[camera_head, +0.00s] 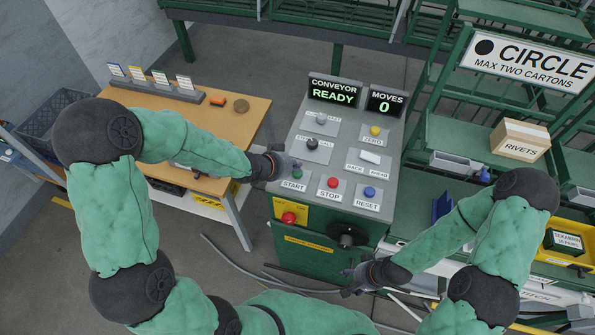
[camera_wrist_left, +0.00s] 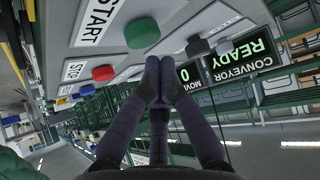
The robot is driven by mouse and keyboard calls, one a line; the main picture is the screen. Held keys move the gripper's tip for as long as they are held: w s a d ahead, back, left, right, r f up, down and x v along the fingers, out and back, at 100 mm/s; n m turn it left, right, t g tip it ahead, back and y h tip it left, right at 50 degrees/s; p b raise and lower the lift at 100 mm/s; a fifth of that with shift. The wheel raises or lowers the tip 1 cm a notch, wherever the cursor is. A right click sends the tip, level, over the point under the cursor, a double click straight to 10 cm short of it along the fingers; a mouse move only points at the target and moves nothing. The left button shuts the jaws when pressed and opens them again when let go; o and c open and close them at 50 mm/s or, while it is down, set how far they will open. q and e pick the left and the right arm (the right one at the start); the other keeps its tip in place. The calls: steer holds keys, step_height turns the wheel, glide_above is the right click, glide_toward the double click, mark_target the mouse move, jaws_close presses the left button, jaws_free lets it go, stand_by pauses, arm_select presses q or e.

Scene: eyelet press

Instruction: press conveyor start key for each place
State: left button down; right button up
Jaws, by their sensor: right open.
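The grey control console (camera_head: 336,200) stands in the middle of the head view. In the head view the left gripper (camera_head: 290,165) is at the console's left edge and partly covers the key. The conveyor display (camera_head: 333,91) reads READY and the moves display (camera_head: 383,102) reads 0. My right gripper (camera_head: 357,275) is open and empty, low in front of the console.
The red STOP key (camera_head: 333,183) and blue RESET key (camera_head: 369,191) are right of START. A red emergency button (camera_head: 289,217) is on the front. A RIVETS carton (camera_head: 520,140) stands right.

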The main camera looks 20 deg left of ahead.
arm_select(q)
steer(key=shift+f, duration=0.2)
steer(key=shift+f+b, duration=0.25)
steer(key=shift+b, duration=0.1)
